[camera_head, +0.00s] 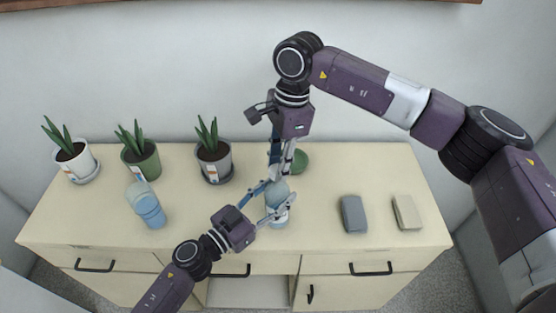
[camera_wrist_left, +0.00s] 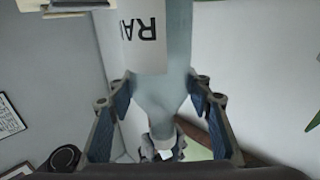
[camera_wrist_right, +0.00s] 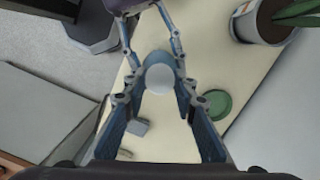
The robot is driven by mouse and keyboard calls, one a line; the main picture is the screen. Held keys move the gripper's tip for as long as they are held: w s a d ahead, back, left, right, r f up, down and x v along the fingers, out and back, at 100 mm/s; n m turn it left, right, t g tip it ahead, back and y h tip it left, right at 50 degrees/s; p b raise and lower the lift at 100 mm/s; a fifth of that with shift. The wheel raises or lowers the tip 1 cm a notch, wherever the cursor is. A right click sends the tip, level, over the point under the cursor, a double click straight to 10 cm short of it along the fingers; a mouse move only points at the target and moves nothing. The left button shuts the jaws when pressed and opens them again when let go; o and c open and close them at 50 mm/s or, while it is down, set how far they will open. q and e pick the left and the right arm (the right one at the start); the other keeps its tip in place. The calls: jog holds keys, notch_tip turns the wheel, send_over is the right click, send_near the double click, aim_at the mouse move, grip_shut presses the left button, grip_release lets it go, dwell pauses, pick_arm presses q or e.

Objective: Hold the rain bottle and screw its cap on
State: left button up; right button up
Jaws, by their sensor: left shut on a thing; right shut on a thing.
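The rain bottle (camera_head: 277,208) is pale blue-grey and stands upright near the front edge of the cabinet top. In the left wrist view, the bottle (camera_wrist_left: 175,55) bears a white label with partly visible letters. My left gripper (camera_head: 268,201) is shut on the bottle's body from the left. My right gripper (camera_head: 279,178) reaches down from above and is shut on the cap. The round, whitish cap (camera_wrist_right: 160,78) lies between its fingers, over the bottle.
A second blue bottle (camera_head: 147,206) stands at the left. Potted plants (camera_head: 75,162), (camera_head: 140,160) and (camera_head: 213,162) line the back left. A green round item (camera_head: 299,161) is behind my right gripper. A grey block (camera_head: 353,214) and beige block (camera_head: 407,212) lie right.

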jog(key=shift+f, duration=0.6)
dwell(0.5)
